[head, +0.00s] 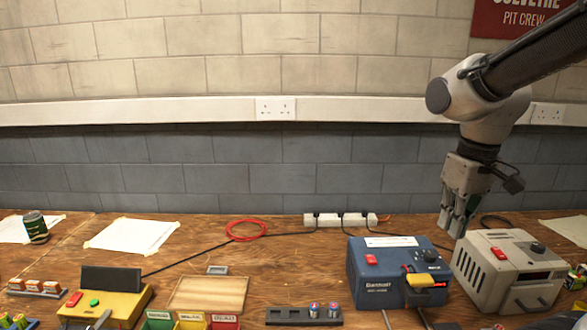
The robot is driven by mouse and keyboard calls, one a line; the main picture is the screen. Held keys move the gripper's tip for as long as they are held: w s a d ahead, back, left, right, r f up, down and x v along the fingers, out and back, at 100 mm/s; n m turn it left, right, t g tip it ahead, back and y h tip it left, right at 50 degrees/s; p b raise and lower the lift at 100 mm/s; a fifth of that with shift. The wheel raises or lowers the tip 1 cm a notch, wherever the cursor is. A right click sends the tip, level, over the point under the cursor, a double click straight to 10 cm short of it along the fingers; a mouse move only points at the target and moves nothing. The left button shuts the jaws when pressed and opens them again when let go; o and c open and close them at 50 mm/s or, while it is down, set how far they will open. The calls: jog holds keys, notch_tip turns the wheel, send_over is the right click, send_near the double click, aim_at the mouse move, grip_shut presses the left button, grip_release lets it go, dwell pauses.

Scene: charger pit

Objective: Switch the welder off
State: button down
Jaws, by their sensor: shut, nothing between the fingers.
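A blue box (366,287) with pale lettering stands right of centre on the bench and looks like the welder, though its small print is hard to read. I cannot tell the switch's position. A grey box (480,280) beside it also has a red switch (499,253) and a knob. My gripper (457,232) points down, shut and empty, above the bench near the gap between the two boxes, apart from the blue box's switch.
A white power strip (340,219) with plugs and a red cable coil (246,230) lie behind. A black cell holder (290,316), coloured bins (190,321) and a yellow tester (105,302) stand left. Cables run in front of the blue box. The space above the boxes' left is clear.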

jog(key=s+d+r+m+t, duration=0.3)
jog(key=s+d, duration=0.2)
jog(key=s, duration=0.3)
jog(key=n+g, duration=0.6)
jog(key=n, duration=0.5)
send_over(367, 265)
jog(key=d, duration=0.2)
notch_tip(367, 265, down, 8)
jog(key=w+a+r+n, duration=0.1)
jog(key=w+a+n, duration=0.15)
jog(key=n, duration=0.45)
jog(key=f, duration=0.4)
jog(key=s+f, duration=0.1)
jog(key=f, duration=0.8)
jog(key=shift+s+d+f, duration=0.2)
jog(key=shift+s+f, duration=0.15)
jog(key=shift+s, duration=0.05)
